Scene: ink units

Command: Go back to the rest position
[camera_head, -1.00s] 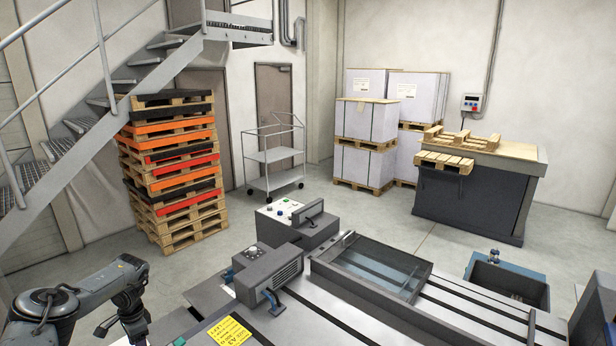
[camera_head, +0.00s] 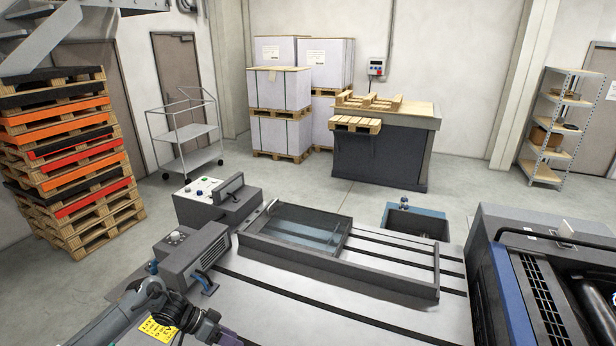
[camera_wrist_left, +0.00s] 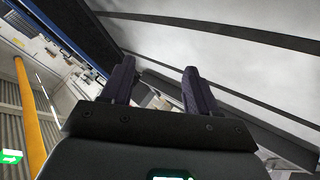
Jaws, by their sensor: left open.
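My left arm (camera_head: 150,305) comes in at the bottom left of the head view, low over the near end of the machine table. Its gripper is cut off by the bottom edge there. In the left wrist view the left gripper (camera_wrist_left: 156,88) shows two dark fingers set apart, with nothing between them. My right gripper is in neither view.
The grey machine table (camera_head: 290,312) with dark slots carries a shallow glazed tray (camera_head: 300,232) and control boxes (camera_head: 215,198). A dark blue-edged machine (camera_head: 545,280) stands at right. Stacked pallets (camera_head: 70,160), a trolley (camera_head: 185,135) and a workbench (camera_head: 378,160) stand behind on open floor.

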